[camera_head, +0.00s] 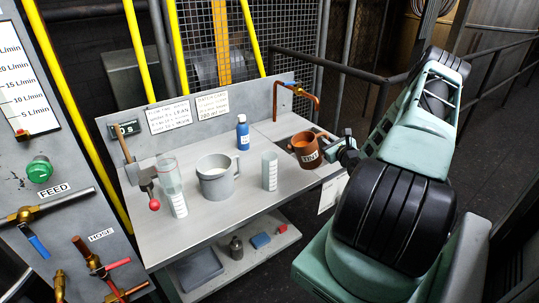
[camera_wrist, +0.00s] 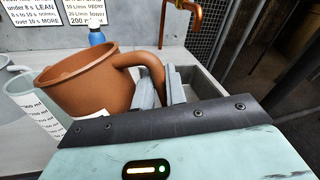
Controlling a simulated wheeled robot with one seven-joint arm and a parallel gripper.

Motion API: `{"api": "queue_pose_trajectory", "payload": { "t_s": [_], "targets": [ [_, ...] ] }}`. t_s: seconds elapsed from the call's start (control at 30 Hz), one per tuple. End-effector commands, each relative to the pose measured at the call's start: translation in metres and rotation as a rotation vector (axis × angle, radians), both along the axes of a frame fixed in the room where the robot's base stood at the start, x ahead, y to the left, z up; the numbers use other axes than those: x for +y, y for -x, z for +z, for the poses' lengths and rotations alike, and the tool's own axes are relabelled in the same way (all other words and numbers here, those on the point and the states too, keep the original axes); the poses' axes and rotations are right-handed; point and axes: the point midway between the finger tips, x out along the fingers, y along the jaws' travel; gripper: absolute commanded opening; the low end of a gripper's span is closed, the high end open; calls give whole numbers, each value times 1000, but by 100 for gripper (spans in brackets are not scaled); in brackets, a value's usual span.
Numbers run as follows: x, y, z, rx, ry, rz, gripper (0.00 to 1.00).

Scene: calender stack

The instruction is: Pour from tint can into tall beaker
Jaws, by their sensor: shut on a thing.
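The tint can (camera_head: 305,148) is a brown-orange pot with a tint label and an orange inside in the head view. It looks roughly upright, near the sink at the bench's right end. In the wrist view the can (camera_wrist: 88,85) fills the left, and its handle runs between my fingers. My gripper (camera_wrist: 162,88) is shut on that handle; in the head view the gripper (camera_head: 338,150) comes in from the right. A tall clear beaker (camera_head: 270,172) with a marked scale stands upright on the bench, left of the can and apart from it. It shows partly behind the can in the wrist view (camera_wrist: 28,105).
A grey jug (camera_head: 216,178) stands left of the beaker. A blue bottle (camera_head: 243,133) and a copper tap (camera_head: 306,96) are at the back. The bench (camera_head: 225,222) is clear in front.

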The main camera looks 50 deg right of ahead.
Motion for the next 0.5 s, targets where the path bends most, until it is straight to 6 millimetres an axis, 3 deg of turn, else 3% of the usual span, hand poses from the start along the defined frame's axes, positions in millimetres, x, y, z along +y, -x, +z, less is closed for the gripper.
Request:
{"api": "queue_pose_trajectory", "payload": {
  "t_s": [0.5],
  "targets": [
    [6, -5, 12, 32, 47, 1, 0]
  ]
}}
